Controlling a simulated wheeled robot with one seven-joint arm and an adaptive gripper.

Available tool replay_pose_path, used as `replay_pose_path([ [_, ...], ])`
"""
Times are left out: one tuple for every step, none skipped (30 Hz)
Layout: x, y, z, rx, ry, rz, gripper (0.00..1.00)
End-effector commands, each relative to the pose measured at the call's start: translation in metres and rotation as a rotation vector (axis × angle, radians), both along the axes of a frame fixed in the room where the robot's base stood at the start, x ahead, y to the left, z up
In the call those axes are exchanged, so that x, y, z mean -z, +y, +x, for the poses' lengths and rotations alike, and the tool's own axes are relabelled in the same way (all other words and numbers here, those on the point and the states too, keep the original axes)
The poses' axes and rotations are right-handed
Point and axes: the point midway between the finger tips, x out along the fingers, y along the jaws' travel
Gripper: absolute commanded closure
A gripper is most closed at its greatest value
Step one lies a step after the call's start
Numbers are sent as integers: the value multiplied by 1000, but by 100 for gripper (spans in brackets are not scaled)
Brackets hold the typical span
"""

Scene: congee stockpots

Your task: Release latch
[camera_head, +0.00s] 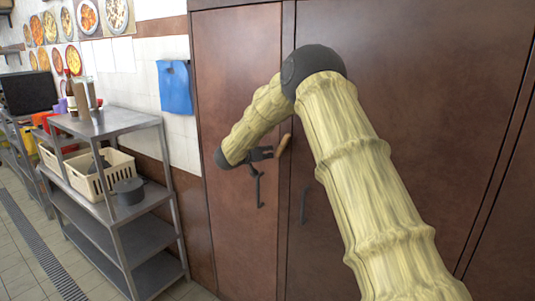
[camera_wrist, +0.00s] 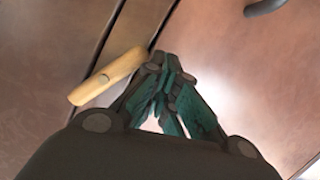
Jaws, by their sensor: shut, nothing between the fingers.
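The latch is a small light-wood turn piece (camera_head: 284,145) on the brown cabinet front, near the seam between two doors. In the head view it stands tilted, its upper end leaning right. In the wrist view the latch (camera_wrist: 107,76) lies diagonally to the left of my fingers, with a dark round pivot at its middle. My gripper (camera_head: 269,153) is shut and empty, just left of the latch's lower part. In the wrist view my gripper's fingertips (camera_wrist: 160,62) are close to the latch's upper right end; I cannot tell whether they touch it.
The left cabinet door (camera_head: 235,70) has a dark handle (camera_head: 260,190) below my gripper. Another handle (camera_head: 304,205) is on the right door (camera_head: 430,60). A metal shelf rack (camera_head: 105,123) with a cream basket (camera_head: 88,178) and dark pot (camera_head: 129,191) stands at the left.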

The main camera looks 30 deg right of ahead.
Motion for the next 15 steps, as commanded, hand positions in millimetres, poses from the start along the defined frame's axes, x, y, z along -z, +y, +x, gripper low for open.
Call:
replay_pose_path([
  [0, 0, 0, 0, 0, 0, 100],
  [0, 0, 0, 0, 0, 0, 100],
  [0, 0, 0, 0, 0, 0, 100],
  [0, 0, 0, 0, 0, 0, 100],
  [0, 0, 0, 0, 0, 0, 100],
  [0, 0, 0, 0, 0, 0, 100],
  [0, 0, 0, 0, 0, 0, 100],
  [0, 0, 0, 0, 0, 0, 100],
  [0, 0, 0, 0, 0, 0, 100],
  [0, 0, 0, 0, 0, 0, 100],
  [0, 0, 0, 0, 0, 0, 100],
  [-1, 0, 0, 0, 0, 0, 100],
  [-1, 0, 1, 0, 0, 0, 100],
  [-2, 0, 1, 0, 0, 0, 100],
  [-3, 0, 2, 1, 0, 0, 100],
])
